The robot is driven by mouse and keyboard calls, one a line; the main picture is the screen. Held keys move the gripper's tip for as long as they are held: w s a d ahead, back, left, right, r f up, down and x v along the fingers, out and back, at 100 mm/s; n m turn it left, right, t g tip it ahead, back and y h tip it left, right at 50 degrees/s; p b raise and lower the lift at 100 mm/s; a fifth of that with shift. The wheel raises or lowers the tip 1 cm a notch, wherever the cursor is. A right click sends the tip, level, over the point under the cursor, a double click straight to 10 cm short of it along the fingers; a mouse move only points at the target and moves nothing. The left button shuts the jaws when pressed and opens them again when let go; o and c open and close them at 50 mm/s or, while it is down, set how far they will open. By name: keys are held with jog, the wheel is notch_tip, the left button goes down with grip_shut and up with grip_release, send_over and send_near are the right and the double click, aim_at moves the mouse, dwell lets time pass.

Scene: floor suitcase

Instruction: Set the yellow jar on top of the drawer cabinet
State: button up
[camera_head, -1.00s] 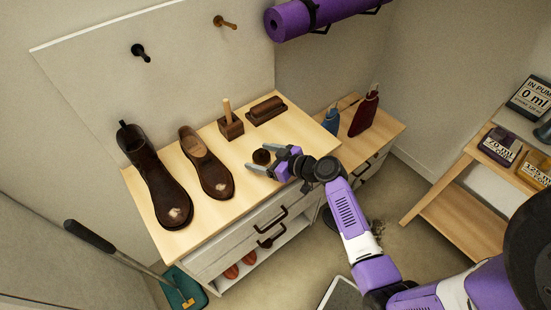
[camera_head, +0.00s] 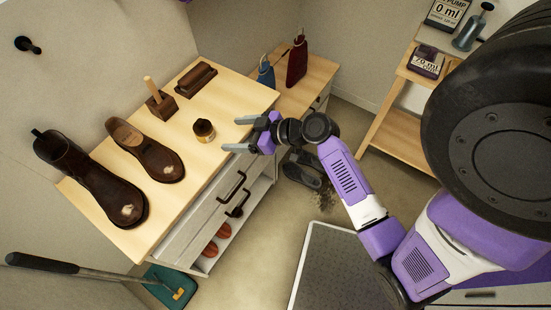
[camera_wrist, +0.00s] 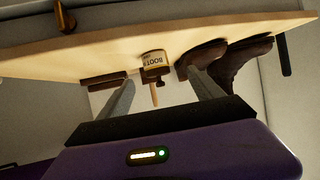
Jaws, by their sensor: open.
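The yellow jar (camera_head: 204,130), with a dark lid and a yellowish lower part, stands upright on the light wood top of a white cabinet (camera_head: 232,92) with drawers. In the wrist view the jar (camera_wrist: 153,60) shows a label with "BOOT" and appears between the fingers, beyond their tips. My gripper (camera_head: 236,134) is open and empty, to the right of the jar with a gap between them. A smaller wood-topped cabinet (camera_head: 318,72) with a drawer handle stands behind at the right.
A dark boot (camera_head: 95,180), a brown shoe (camera_head: 147,151), a block with a wooden handle (camera_head: 160,104) and a brush (camera_head: 196,80) share the cabinet top. Blue and red bottles (camera_head: 297,62) stand on the smaller cabinet. A wooden shelf (camera_head: 395,130) stands at right.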

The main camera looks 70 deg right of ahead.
jog(key=s+a+f+m+g+h, duration=0.1)
jog(key=s+a+f+m+h, duration=0.1)
jog(key=s+a, duration=0.9)
jog(key=s+a+r+n+t+y, duration=0.1)
jog(key=s+a+r, duration=0.3)
jog(key=r, duration=0.3)
jog(key=s+a+r+n+t+y, duration=0.1)
jog(key=s+a+r+t, duration=0.1)
jog(key=s+a+r, duration=0.2)
notch_tip(320, 180, up, 4)
jog(key=a, duration=0.2)
jog(key=shift+s+a+r, duration=0.2)
jog(key=shift+s+a, duration=0.1)
